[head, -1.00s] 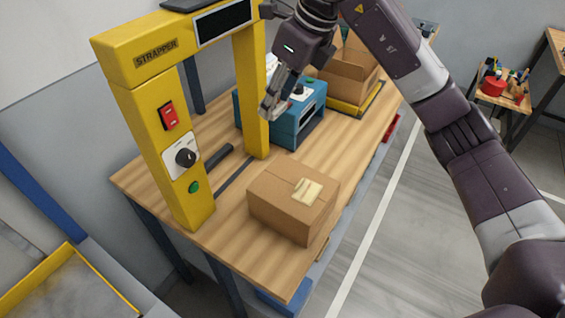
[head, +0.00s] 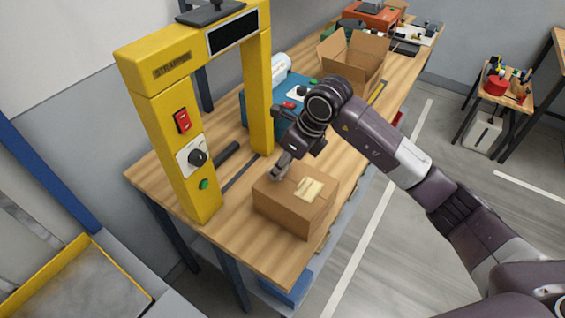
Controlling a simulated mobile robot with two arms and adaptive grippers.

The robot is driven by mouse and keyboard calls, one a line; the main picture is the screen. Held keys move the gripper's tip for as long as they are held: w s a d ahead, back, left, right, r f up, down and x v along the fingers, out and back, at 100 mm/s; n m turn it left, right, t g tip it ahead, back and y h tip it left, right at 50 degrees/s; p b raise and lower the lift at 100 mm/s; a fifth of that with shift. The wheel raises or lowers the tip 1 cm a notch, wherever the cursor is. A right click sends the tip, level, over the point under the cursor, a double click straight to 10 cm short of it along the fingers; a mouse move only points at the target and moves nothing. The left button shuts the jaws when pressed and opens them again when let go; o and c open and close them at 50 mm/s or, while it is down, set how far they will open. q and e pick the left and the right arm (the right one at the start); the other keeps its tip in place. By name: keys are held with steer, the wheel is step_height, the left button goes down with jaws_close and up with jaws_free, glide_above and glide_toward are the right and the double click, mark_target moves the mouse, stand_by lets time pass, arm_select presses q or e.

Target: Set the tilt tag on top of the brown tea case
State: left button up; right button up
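The closed brown carton (head: 290,210), which looks like the tea case, sits near the front end of the wooden bench. A pale yellow patch (head: 309,188) lies on its top; I cannot tell whether it is a label or a tag. My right gripper (head: 279,171) points down at the far left edge of the carton's top, very close to it or touching. Its fingertips are small and partly dark, so I cannot tell what is between them. I cannot make out a separate tilt tag. My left gripper is not in view.
A yellow strapper arch (head: 166,100) stands left of the carton. A blue machine (head: 262,103) and an open carton (head: 352,65) stand farther back. A red-orange machine (head: 373,15) is at the far end. Bare bench top lies in front of the carton.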

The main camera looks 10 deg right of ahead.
steer(key=shift+f, duration=0.3)
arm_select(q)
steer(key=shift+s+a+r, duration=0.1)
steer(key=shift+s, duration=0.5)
arm_select(e)
steer(key=shift+f, duration=0.1)
steer(key=o, duration=1)
steer(key=shift+r, duration=0.2)
arm_select(q)
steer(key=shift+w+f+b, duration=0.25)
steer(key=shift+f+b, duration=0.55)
steer(key=shift+b, duration=0.05)
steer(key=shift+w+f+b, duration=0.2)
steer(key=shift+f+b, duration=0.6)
arm_select(e)
steer(key=v, duration=1.2)
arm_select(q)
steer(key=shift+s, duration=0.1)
arm_select(e)
steer(key=shift+f, duration=0.2)
